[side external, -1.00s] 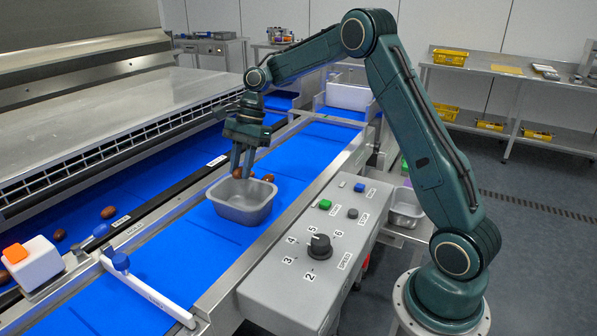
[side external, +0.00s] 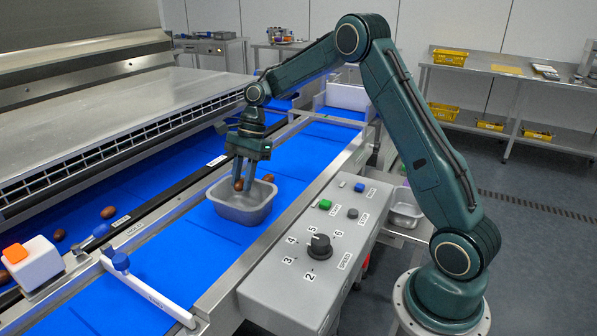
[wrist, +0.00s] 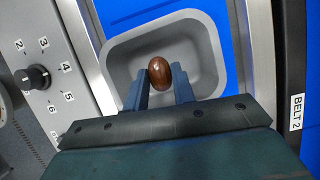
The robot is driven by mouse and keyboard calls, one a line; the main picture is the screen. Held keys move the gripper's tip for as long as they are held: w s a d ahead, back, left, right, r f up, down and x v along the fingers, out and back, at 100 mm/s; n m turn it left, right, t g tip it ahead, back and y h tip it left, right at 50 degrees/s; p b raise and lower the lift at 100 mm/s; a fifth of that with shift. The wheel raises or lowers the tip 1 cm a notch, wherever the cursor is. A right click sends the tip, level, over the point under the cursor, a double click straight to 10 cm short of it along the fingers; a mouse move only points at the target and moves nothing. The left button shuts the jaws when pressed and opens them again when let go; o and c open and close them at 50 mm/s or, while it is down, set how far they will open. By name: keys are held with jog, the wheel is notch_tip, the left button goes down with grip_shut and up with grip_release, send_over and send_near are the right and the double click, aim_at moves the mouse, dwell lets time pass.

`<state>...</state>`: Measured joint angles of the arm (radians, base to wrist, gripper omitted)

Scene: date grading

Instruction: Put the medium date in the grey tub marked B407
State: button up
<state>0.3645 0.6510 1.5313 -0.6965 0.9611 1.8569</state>
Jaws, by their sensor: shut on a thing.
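The grey tub (side external: 243,212) stands on the blue belt in the side view, and its rim also shows in the wrist view (wrist: 203,28). I cannot read any B407 marking on it. My gripper (side external: 240,180) points down over the tub's opening. Its two fingers are shut on a brown date (wrist: 160,72), which hangs at the fingertips and also shows in the side view (side external: 238,185). The wrist view shows the date against the tub's interior. Its exact height above the tub floor is hard to tell.
Another date (side external: 268,178) lies on the belt just behind the tub. More dates (side external: 108,212) lie on the far belt at left. A grey control box (side external: 310,250) with a knob is at the near side. A white bar (side external: 150,290) crosses the belt at the front left.

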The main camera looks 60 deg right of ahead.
jog(key=shift+f, duration=0.6)
jog(key=shift+f, duration=2.5)
dwell(2.8)
jog(key=o, duration=0.7)
jog(key=v, duration=1.3)
jog(key=shift+d+r, duration=0.1)
jog(key=shift+r, duration=0.25)
